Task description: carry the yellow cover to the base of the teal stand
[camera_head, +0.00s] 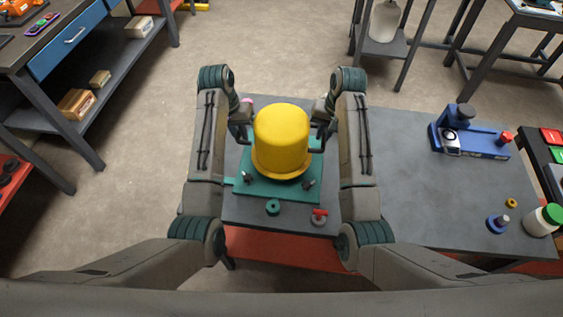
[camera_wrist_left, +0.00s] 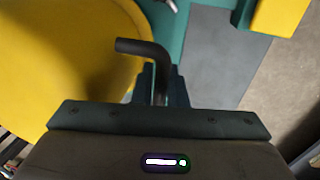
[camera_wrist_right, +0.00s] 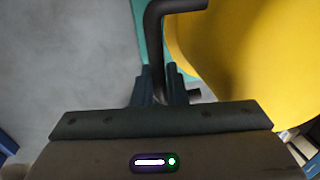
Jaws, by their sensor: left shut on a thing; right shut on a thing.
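The yellow cover (camera_head: 282,138), domed with a flanged rim, is upright at the middle of the head view. It overlaps the teal stand's base (camera_head: 240,183); I cannot tell the gap below the rim. My left gripper (camera_head: 246,130) is on its left side, shut on a dark bent handle (camera_wrist_left: 140,47). My right gripper (camera_head: 320,130) is on its right side, shut on another dark handle (camera_wrist_right: 153,30). The cover's yellow wall fills the left of the left wrist view (camera_wrist_left: 60,60) and the right of the right wrist view (camera_wrist_right: 250,60). It hides the middle of the base.
The grey table (camera_head: 390,170) is clear right of my right arm. Farther right are a blue fixture (camera_head: 480,148), a small blue part (camera_head: 497,224) and a white bottle with a green cap (camera_head: 543,219). A teal ring (camera_head: 273,208) and a red-handled part (camera_head: 319,216) lie in front.

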